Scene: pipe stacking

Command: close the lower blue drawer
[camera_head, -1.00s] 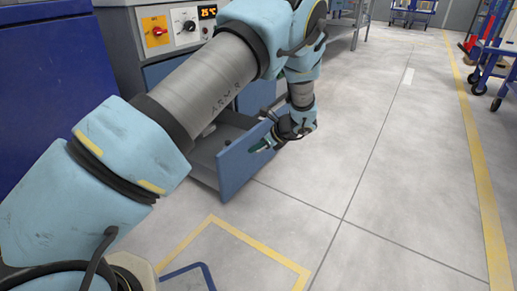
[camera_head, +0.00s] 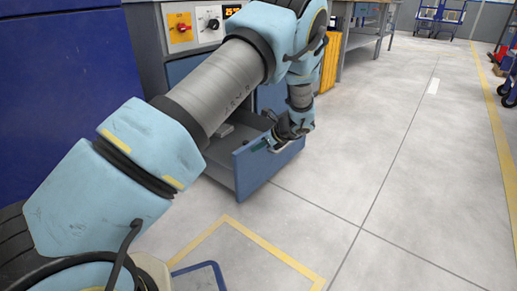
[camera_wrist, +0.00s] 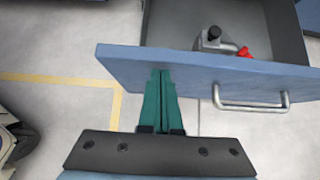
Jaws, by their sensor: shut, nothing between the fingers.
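The lower blue drawer (camera_head: 268,165) stands pulled out of the grey cabinet in the head view. Its blue front panel (camera_wrist: 215,72) and silver bar handle (camera_wrist: 250,98) show in the wrist view. My gripper (camera_wrist: 160,76) is shut and empty. Its green fingertips are at the drawer front's outer face, left of the handle; whether they touch it I cannot tell. My gripper also shows at the drawer front in the head view (camera_head: 268,147). My arm hides part of the cabinet and the drawer's inside.
A grey metal object with a red part (camera_wrist: 218,42) lies in the open drawer. The cabinet's control panel (camera_head: 195,25) has a red switch on a yellow plate. A dark blue cabinet (camera_head: 60,75) stands at left.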

